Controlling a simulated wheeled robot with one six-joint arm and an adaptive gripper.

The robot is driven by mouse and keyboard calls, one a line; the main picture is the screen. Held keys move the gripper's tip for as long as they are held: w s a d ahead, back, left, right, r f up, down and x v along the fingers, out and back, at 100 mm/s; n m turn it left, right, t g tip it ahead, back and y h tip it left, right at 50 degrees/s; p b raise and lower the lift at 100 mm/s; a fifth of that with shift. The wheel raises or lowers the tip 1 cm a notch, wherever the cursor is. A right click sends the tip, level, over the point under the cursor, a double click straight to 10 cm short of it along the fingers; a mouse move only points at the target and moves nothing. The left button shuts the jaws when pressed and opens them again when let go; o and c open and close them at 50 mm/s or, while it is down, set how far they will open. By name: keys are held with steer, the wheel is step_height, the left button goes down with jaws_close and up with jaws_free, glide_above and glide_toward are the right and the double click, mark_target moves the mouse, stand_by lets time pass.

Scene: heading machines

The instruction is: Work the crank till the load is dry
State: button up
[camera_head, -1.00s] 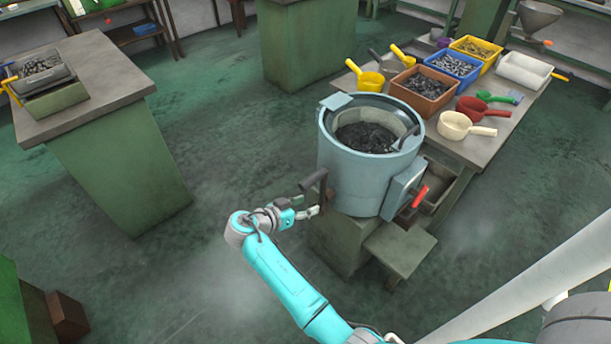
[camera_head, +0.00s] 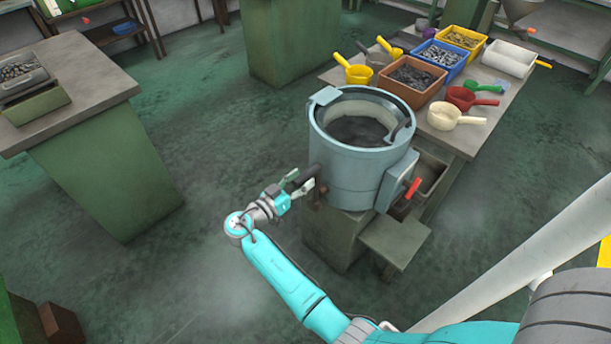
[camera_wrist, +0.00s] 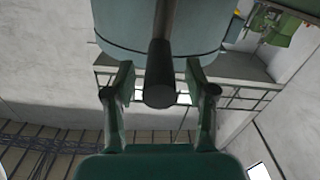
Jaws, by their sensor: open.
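A blue-grey round drum (camera_head: 348,165) stands on a green pedestal, its top open. The load (camera_head: 358,130) inside is a dark mass that looks smooth and blurred. The crank's dark handle (camera_head: 305,174) sticks out at the drum's lower left side. My gripper (camera_head: 299,181) is at this handle. In the wrist view the handle (camera_wrist: 159,85) lies between the two fingers of my open gripper (camera_wrist: 159,70), with a gap visible on each side. The drum's wall (camera_wrist: 115,28) fills the top of that view.
A box with a red lever (camera_head: 413,188) is on the drum's right side. A bench (camera_head: 455,137) behind right holds bins and scoops. A green-sided table (camera_head: 100,95) stands at left. The floor (camera_head: 210,150) between is clear.

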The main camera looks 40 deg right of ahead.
steer(key=shift+d, duration=1.25)
jaws_close()
